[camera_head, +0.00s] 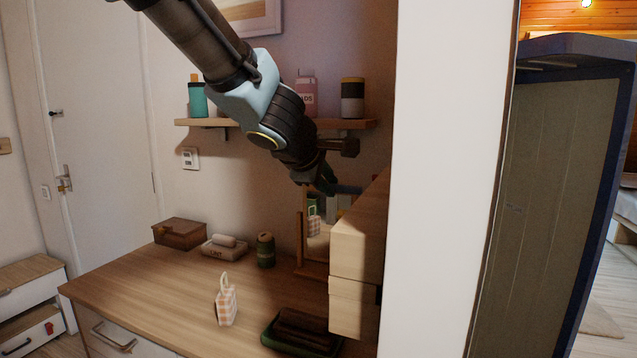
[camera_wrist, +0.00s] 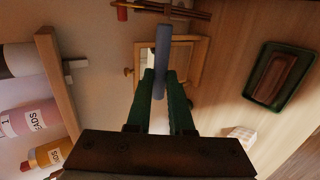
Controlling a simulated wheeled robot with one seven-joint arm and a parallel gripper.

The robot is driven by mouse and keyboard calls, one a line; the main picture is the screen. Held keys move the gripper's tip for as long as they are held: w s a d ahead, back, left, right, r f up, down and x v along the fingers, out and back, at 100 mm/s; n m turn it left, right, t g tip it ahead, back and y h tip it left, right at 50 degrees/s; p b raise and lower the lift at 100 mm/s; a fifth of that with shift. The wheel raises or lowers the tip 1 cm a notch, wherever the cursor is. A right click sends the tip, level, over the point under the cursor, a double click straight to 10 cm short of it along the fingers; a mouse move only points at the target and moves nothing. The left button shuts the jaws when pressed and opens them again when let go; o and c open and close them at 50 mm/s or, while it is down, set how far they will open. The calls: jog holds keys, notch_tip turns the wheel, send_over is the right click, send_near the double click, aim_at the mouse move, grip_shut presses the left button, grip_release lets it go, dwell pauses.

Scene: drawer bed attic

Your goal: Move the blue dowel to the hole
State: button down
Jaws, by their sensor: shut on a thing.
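The blue dowel (camera_wrist: 163,50) is held between the green fingers of my gripper (camera_wrist: 160,80) in the wrist view. It points away from the wrist, past the fingertips. In the head view the dowel (camera_head: 348,189) shows as a short dark blue rod beside my gripper (camera_head: 327,184), above the desk and pointing right towards the pale wooden drawer unit. I cannot pick out the hole in either view.
The pale drawer unit (camera_head: 355,247) and a white wall edge (camera_head: 445,180) stand close on the right. A framed mirror (camera_head: 301,235) stands below my gripper. The wall shelf (camera_head: 235,123) holds bottles. A green tray (camera_head: 270,338) and a checkered bag (camera_head: 226,304) are on the desk.

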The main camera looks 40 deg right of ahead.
aim_at(352, 188)
jog(key=shift+s+d, duration=0.5)
jog(key=shift+s, duration=0.25)
jog(key=shift+s+d, duration=0.45)
jog(key=shift+s, duration=0.3)
jog(key=shift+s+d+p, duration=0.35)
jog(key=shift+s+d, duration=0.15)
jog(key=shift+s, duration=0.25)
jog(key=shift+s+d+p, duration=0.3)
jog(key=shift+s+d, duration=0.15)
jog(key=shift+s, duration=0.25)
dwell(1.0)
jog(key=shift+w+a, duration=0.1)
jog(key=shift+w, duration=0.05)
jog(key=shift+w+a, duration=0.65)
jog(key=shift+w, duration=0.35)
dwell(1.2)
jog(key=shift+s+d+p, duration=0.15)
jog(key=shift+s+d, duration=0.2)
jog(key=shift+s, duration=0.2)
jog(key=shift+s+d+p, duration=0.15)
jog(key=shift+s+d, duration=0.2)
jog(key=shift+s, duration=0.2)
jog(key=c, duration=0.7)
grip_release()
